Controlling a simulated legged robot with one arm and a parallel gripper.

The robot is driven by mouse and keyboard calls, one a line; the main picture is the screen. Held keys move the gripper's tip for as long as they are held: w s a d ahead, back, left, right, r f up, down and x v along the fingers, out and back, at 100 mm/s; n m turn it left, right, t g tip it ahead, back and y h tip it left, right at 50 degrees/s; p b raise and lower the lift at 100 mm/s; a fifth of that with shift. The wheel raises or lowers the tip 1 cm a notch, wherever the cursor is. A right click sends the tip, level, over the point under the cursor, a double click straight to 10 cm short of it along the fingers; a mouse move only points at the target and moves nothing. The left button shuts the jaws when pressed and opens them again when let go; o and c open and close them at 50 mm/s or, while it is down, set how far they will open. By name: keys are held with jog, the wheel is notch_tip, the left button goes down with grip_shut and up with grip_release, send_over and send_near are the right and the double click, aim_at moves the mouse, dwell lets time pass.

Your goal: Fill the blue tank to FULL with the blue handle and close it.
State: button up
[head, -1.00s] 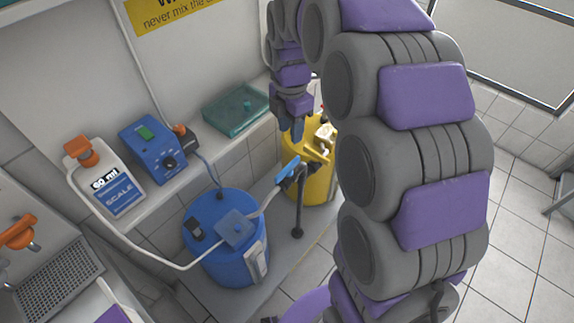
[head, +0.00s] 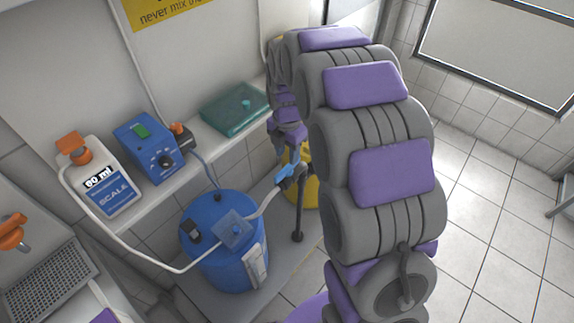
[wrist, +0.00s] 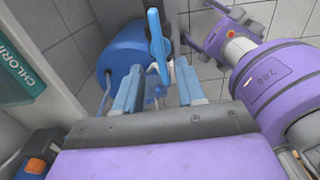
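The blue tank (head: 205,262) stands on a low grey platform below the shelf, with a gauge strip (head: 256,265) on its side too small to read. The blue handle (head: 288,171) sits on a dark valve atop a post to the right of the tank, joined to it by a pale hose. In the wrist view the blue handle (wrist: 157,38) appears as an upright bar between and beyond my fingertips, with the blue tank (wrist: 118,48) behind. My gripper (wrist: 161,82) is open, its two blue fingers apart and nothing visibly clamped.
A yellow tank (head: 306,190) stands behind the post, mostly hidden by my arm. The shelf holds a white SCALE bottle (head: 108,185), a blue control box (head: 148,147) and a teal case (head: 235,108). Open tiled floor (head: 490,220) lies to the right.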

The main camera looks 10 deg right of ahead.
aim_at(287, 166)
jog(key=shift+f+b, duration=0.5)
jog(key=shift+f, duration=2.1)
jog(key=shift+c, duration=0.3)
grip_shut()
